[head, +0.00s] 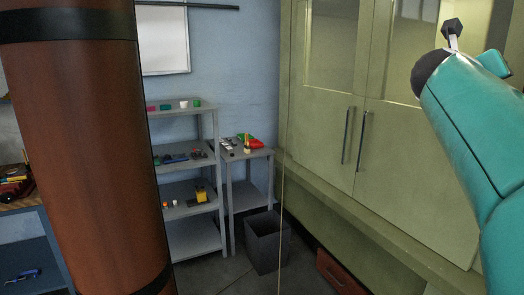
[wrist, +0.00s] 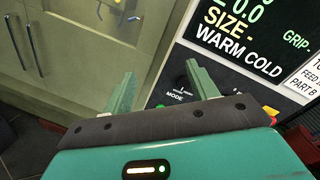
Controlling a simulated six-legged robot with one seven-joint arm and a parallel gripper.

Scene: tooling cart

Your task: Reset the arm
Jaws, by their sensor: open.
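My gripper (wrist: 163,88) shows in the wrist view with its two pale green fingers apart and nothing between them. In the head view my teal arm (head: 465,115) is raised at the right, in front of the green cabinet (head: 410,145). I cannot make out the gripper's fingers in the head view.
A brown pillar (head: 85,150) with black bands stands close at the left. Grey shelves (head: 195,250) and a small grey table (head: 237,153) hold small items. A dark bin (head: 266,245) stands on the floor. A red box (head: 340,272) lies low by the cabinet.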

